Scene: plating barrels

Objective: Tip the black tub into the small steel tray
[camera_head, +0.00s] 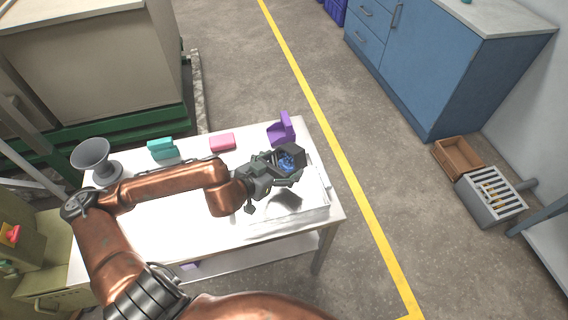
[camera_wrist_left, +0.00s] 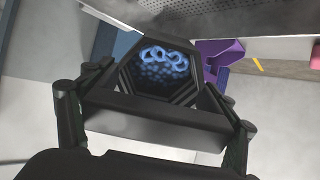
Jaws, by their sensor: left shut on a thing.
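The black tub (camera_head: 292,150) is held in my left gripper (camera_head: 279,171) over the right part of the white table. In the left wrist view the tub (camera_wrist_left: 128,78) shows a six-sided mouth between the gripper fingers, with several blue ring-like parts (camera_wrist_left: 165,60) inside it. The tub looks tilted, but its exact angle is hard to tell. The small steel tray (camera_head: 312,216) is a pale, shallow shape on the table below the tub and gripper. A dark shadow falls on it, and the arm hides part of it. My right gripper is not in view.
A purple holder (camera_head: 283,130), a pink block (camera_head: 222,142), a teal box (camera_head: 162,149) and a grey funnel-shaped thing (camera_head: 93,156) stand along the table's back. A brown crate (camera_head: 458,158) and a slotted grey box (camera_head: 491,200) are on the floor at right.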

